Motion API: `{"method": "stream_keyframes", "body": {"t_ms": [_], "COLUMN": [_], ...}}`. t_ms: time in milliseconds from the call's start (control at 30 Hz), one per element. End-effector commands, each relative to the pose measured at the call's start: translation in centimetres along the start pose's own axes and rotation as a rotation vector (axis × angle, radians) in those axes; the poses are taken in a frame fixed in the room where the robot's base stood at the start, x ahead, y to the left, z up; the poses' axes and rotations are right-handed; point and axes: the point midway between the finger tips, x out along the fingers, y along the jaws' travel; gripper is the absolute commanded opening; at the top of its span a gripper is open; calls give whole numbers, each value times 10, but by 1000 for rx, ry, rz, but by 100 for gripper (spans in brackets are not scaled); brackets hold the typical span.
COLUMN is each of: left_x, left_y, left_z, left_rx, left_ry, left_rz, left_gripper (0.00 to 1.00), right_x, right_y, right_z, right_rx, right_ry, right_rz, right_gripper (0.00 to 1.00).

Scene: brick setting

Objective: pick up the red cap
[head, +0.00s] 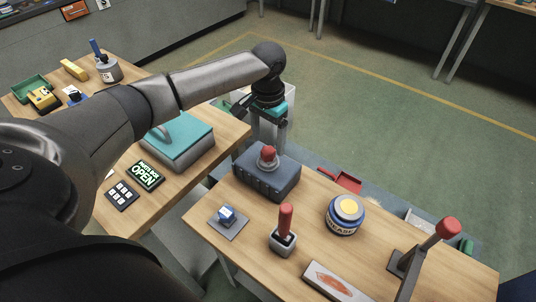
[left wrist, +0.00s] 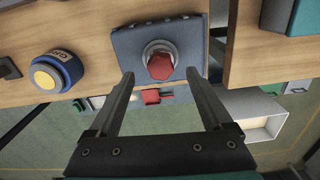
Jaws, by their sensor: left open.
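The red cap (head: 268,153) sits on a grey collar on top of a dark blue-grey box (head: 262,185) near the back left of the front wooden table. In the left wrist view the red cap (left wrist: 160,67) shows near the upper middle, on the box (left wrist: 127,47). My left gripper (head: 268,146) is above and just behind the cap in the head view, pointing down. In the left wrist view its two fingers (left wrist: 160,82) are spread wide, with the cap beyond and between the tips. Nothing is held. My right gripper is not in view.
A second table at left holds a teal-lidded case (head: 185,140). A gap separates the tables.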

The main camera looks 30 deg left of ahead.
Motion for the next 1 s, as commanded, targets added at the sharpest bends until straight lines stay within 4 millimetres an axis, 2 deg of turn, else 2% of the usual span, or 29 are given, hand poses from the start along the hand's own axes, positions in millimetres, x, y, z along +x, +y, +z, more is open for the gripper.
{"method": "stream_keyframes", "body": {"t_ms": [100, 233, 333, 567, 1000], "left_x": [21, 39, 46, 46, 46], "left_y": [0, 0, -1, -1, -1], "left_z": [-1, -2, -2, -2, -2], "left_rx": [0, 1, 1, 1, 1], "left_ry": [-4, -2, -1, 0, 0], "left_rz": [-1, -1, -1, -1, -1], "left_gripper": [83, 83, 83, 83, 36], "right_x": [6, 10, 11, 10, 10], "right_y": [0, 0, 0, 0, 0], "right_z": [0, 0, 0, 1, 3], "right_rx": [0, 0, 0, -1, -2], "right_ry": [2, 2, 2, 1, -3], "right_rz": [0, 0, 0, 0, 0], "right_gripper": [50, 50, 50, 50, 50]}}
